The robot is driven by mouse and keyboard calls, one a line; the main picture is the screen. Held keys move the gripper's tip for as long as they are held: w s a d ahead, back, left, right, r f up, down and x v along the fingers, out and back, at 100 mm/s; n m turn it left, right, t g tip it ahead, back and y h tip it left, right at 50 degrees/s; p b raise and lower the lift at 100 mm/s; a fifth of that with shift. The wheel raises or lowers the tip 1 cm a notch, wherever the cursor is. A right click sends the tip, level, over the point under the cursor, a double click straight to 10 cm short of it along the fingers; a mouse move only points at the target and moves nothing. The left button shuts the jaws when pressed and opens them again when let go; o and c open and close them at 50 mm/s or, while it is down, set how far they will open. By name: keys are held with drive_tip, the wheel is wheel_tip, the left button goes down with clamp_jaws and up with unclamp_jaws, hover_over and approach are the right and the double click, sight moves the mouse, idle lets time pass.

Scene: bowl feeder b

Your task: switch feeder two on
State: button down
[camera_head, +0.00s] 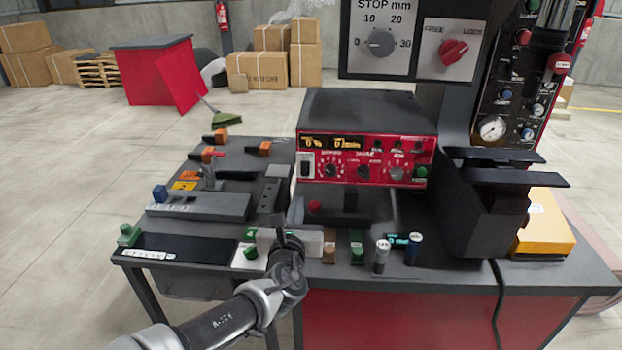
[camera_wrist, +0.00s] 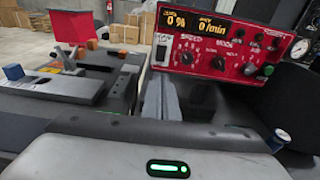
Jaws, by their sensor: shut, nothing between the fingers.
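A dark control box (camera_head: 367,110) with a red front panel stands on the table and fills the upper right of the wrist view (camera_wrist: 240,50). Its lit yellow display (camera_wrist: 190,22) reads 0 % and 0/min. A switch (camera_head: 306,165) sits at the panel's left end, below the display; it also shows in the wrist view (camera_wrist: 161,52). Its on or off position is unclear. I cannot read a feeder number on the box. My gripper (camera_head: 281,232) is shut and empty, in front of and below the box's left end. In the wrist view its fingers (camera_wrist: 161,92) point toward the switch, apart from it.
A red button (camera_head: 314,207) is on the base below the panel. Small green and brown blocks and two cylinders (camera_head: 381,256) stand along the front edge. A grey fixture (camera_head: 200,205) lies left. A stop dial panel (camera_head: 381,42) hangs above. A dark bracket (camera_head: 480,200) stands right.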

sight(305, 174)
drive_tip(key=w, duration=0.4)
drive_tip(key=w+f, duration=0.1)
drive_tip(key=w, duration=0.4)
drive_tip(key=w+f+b, duration=0.1)
drive_tip(key=w, duration=0.4)
drive_tip(key=shift+d, duration=0.25)
